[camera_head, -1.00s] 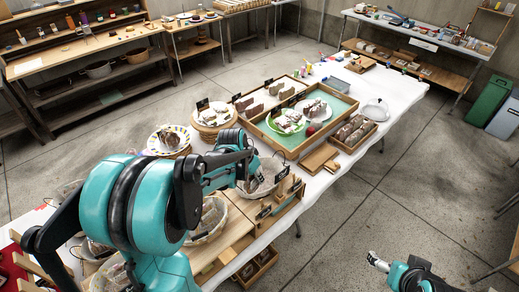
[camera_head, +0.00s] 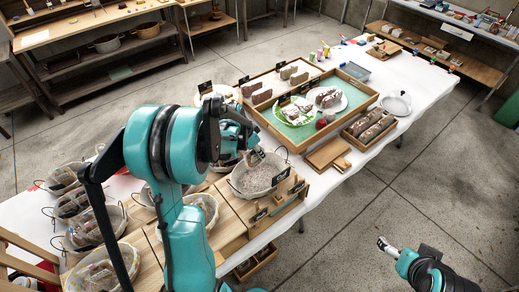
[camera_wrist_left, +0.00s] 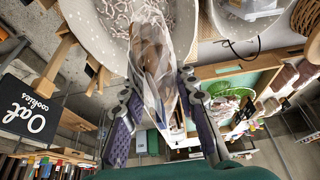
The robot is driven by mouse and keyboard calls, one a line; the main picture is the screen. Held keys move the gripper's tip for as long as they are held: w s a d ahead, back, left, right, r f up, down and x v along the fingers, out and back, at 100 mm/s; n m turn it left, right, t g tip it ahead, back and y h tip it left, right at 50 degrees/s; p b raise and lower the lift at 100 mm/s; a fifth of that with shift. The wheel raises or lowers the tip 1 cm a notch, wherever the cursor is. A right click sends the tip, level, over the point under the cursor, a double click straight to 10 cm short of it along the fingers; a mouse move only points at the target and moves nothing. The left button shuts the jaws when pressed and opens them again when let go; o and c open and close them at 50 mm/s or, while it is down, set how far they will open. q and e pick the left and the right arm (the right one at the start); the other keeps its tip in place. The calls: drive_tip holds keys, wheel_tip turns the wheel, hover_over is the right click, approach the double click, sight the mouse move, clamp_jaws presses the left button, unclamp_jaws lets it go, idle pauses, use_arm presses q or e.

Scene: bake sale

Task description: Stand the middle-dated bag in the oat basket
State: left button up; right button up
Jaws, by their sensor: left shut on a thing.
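My left gripper (camera_wrist_left: 158,88) is shut on a clear bag (camera_wrist_left: 152,50) with brown contents. No date is readable on it. In the head view the left gripper (camera_head: 254,156) is over the back part of a pale basket (camera_head: 262,190) lined with shredded paper. In the left wrist view the bag overlaps this basket's rim (camera_wrist_left: 88,38); I cannot tell whether it touches the paper. A black sign reading "Oat cookies" (camera_wrist_left: 30,112) is beside the basket. My right gripper (camera_head: 384,244) is low over the floor, away from the table; its jaws are too small to read.
Several baskets with bags, such as one basket (camera_head: 88,238), stand at the table's left. Another basket (camera_head: 205,205) is close to my left arm. A wooden tray (camera_head: 262,118) with plates lies behind the oat basket. A wooden board (camera_head: 325,153) is at the right.

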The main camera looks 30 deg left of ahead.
sight(258, 163)
use_arm(q)
drive_tip(key=shift+f+b, duration=0.55)
drive_tip(key=shift+f, duration=0.25)
wheel_tip(258, 163, down, 6)
drive_tip(key=b, duration=0.4)
drive_tip(key=shift+r, duration=0.1)
drive_tip(key=shift+f+b, duration=0.45)
drive_tip(key=shift+f, duration=0.1)
drive_tip(key=o, duration=0.9)
wheel_tip(258, 163, up, 12)
drive_tip(key=p, duration=0.8)
drive_tip(key=shift+r, duration=0.15)
